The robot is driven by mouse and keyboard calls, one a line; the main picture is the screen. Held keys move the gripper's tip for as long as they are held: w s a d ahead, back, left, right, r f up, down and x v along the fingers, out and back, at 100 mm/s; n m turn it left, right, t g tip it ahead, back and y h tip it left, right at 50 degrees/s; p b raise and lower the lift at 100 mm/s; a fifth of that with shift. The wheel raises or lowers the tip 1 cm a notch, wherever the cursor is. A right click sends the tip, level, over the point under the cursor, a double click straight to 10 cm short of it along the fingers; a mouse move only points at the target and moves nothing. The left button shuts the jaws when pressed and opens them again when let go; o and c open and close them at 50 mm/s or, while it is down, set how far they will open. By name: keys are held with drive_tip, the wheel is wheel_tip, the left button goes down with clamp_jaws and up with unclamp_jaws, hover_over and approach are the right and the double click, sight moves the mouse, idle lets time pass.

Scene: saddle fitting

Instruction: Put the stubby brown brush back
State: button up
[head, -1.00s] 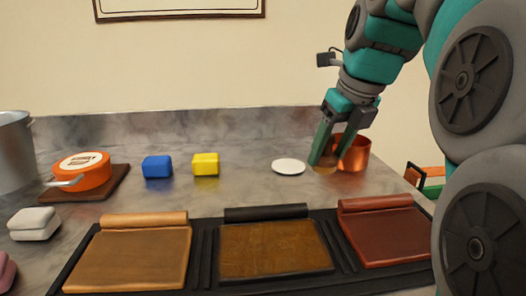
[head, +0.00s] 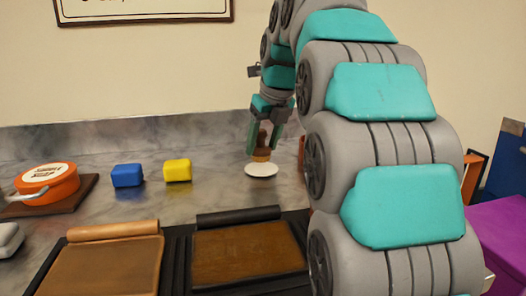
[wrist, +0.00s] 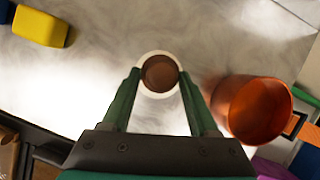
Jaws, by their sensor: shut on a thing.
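The stubby brown brush (head: 262,152) is upright between the fingers of my gripper (head: 263,143), with its pale lower end down. My gripper is shut on it; the wrist view shows the brush's round brown top (wrist: 160,73) between the fingertips (wrist: 160,80). A small white dish (head: 261,171) lies directly under the brush, and its white rim (wrist: 143,86) shows around the brush top. I cannot tell whether the brush touches the dish.
A copper pot (wrist: 225,100) stands just right of my gripper, mostly hidden behind my arm in the head view. A yellow block (head: 177,170) and a blue block (head: 127,176) sit to the left. Leather pads (head: 247,252) lie in a black tray in front.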

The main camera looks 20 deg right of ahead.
drive_tip(key=shift+f+b, duration=0.3)
drive_tip(key=shift+f, duration=0.75)
drive_tip(key=o, duration=1.2)
drive_tip(key=shift+f, duration=0.1)
drive_tip(key=v, duration=0.7)
drive_tip(key=shift+s+r, duration=0.1)
drive_tip(key=shift+r, duration=0.3)
